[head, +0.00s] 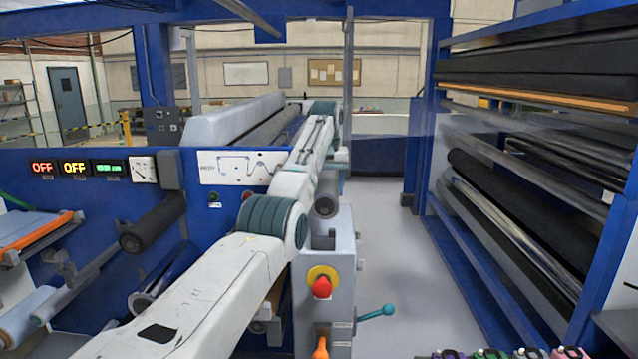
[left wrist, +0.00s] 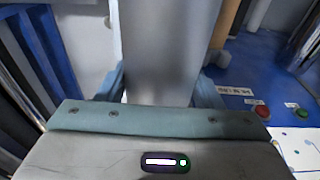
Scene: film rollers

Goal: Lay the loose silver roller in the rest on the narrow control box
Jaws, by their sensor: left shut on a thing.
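The silver roller (left wrist: 170,45) is between the teal fingers of my left gripper (left wrist: 163,88) in the left wrist view. The gripper is shut on it. In the head view a round grey roller end (head: 325,207) shows just above the narrow control box (head: 342,285), partly behind my left arm. The rest (head: 323,240) is a dark notch at the box top, right under that end. I cannot tell whether the roller touches it. My left arm hides most of the roller and the gripper in the head view. My right gripper is not in view.
The blue machine panel (head: 110,215) stands left. A roller rack (head: 540,200) stands right. Grey floor (head: 385,240) between is clear.

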